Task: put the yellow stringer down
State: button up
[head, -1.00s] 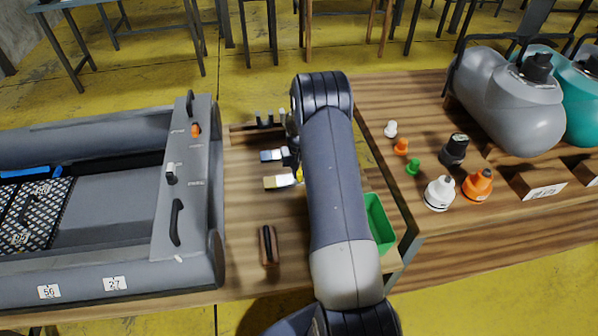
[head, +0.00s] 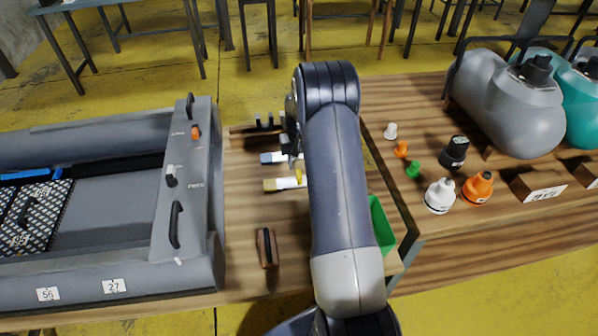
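The yellow stringer (head: 283,184) is a pale bar with yellowish parts, and a small yellow piece stands up near its right end. It appears to lie on the wooden table, and its right end runs up to my arm's edge. A similar bar with a blue end (head: 271,157) lies just behind it. My gripper (head: 291,152) is dark and small in view, over the blue-ended bar and behind the yellow stringer. It looks apart from the yellow stringer. My arm hides part of it, and its fingers are too unclear to show open or shut.
A dark-topped wooden block (head: 267,248) stands at the table's front. A green tray (head: 381,226) shows right of my arm. Small bottles, including an orange one (head: 478,188), and caps stand on the right-hand table (head: 440,230).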

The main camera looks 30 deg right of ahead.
aim_at(299, 173)
notch_tip(299, 173, up, 6)
jog(key=shift+f, duration=0.1)
dwell(0.4)
jog(key=shift+f, duration=4.15)
